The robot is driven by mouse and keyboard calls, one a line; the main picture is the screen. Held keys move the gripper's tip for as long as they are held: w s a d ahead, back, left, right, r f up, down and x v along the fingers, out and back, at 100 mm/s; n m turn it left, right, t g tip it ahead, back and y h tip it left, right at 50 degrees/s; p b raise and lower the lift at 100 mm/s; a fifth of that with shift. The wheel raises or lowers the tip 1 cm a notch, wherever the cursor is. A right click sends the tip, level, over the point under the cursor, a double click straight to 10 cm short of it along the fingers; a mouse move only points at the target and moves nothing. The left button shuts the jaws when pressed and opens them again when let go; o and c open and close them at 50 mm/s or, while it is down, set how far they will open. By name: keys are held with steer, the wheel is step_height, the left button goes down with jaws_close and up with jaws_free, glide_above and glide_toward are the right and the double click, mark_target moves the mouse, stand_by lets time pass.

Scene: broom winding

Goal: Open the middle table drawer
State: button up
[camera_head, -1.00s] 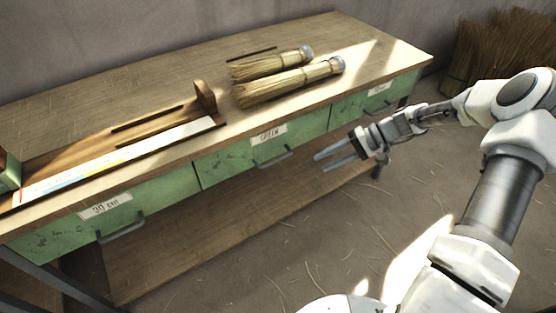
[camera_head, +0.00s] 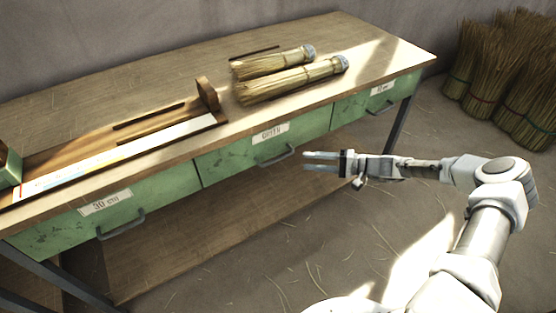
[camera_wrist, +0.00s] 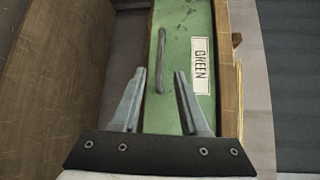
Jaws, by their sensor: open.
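The middle table drawer (camera_head: 230,158) has a green front with a white label and is shut in the table. Its dark bar handle (camera_head: 276,155) shows on the front. In the wrist view the drawer front (camera_wrist: 179,60) carries a label reading GREEN, and the handle (camera_wrist: 161,60) lies ahead of the fingertips, between their lines. My gripper (camera_head: 306,161) is open and empty, just right of the handle in the head view and apart from it. The gripper (camera_wrist: 160,72) shows both fingers spread in the wrist view.
The wooden table (camera_head: 100,85) holds two straw brooms (camera_head: 290,82) and a wooden measuring jig (camera_head: 120,148). A left drawer (camera_head: 150,200) and a right drawer (camera_head: 350,108) flank the middle one. A lower shelf (camera_head: 180,240) lies beneath. Straw bundles (camera_head: 500,75) stand by the wall.

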mark_target(278, 159)
steer(key=b+x, duration=0.1)
steer(key=x, duration=1)
jaws_close()
stand_by(1.1)
